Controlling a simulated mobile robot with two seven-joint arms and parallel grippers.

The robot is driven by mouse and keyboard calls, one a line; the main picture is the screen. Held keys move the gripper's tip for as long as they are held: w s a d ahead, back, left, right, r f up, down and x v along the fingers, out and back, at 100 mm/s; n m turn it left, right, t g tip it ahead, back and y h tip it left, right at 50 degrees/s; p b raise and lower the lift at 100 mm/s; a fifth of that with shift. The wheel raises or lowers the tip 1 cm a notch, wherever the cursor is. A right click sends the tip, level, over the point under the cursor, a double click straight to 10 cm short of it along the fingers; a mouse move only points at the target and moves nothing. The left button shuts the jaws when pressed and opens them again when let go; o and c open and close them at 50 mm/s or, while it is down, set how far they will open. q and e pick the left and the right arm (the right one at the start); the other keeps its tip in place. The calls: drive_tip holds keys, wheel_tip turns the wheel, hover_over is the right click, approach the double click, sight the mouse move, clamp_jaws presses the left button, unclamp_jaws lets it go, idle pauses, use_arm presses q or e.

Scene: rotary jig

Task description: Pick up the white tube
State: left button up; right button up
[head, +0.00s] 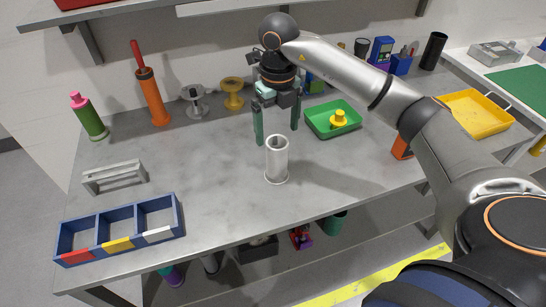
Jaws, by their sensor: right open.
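The white tube (276,160) stands upright on the grey workbench, near the middle of its front half. Its open top shows. My left gripper does not show.
A blue three-compartment tray (183,222) sits at the bench's front left, with a grey bracket (114,177) behind it. A green tray (322,131) holding a yellow part (339,119) is right of the tube. Bottles and spools line the back.

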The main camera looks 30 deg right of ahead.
sight(277, 154)
wheel_tip(277, 154, down, 5)
drive_tip(key=shift+s+r, duration=0.1)
drive_tip(key=shift+r, duration=0.05)
drive_tip(key=shift+w+d+f+p, duration=0.15)
drive_tip(key=shift+f+p, duration=0.1)
drive_tip(key=shift+f, duration=0.6)
drive_tip(key=shift+w+f+p, duration=0.15)
drive_tip(key=shift+f+p, duration=0.05)
drive_tip(key=shift+f, duration=0.7)
drive_tip(key=shift+w+d+f+p, duration=0.15)
drive_tip(key=shift+f+p, duration=0.1)
drive_tip(key=shift+f, duration=0.6)
drive_tip(key=c, duration=1.6)
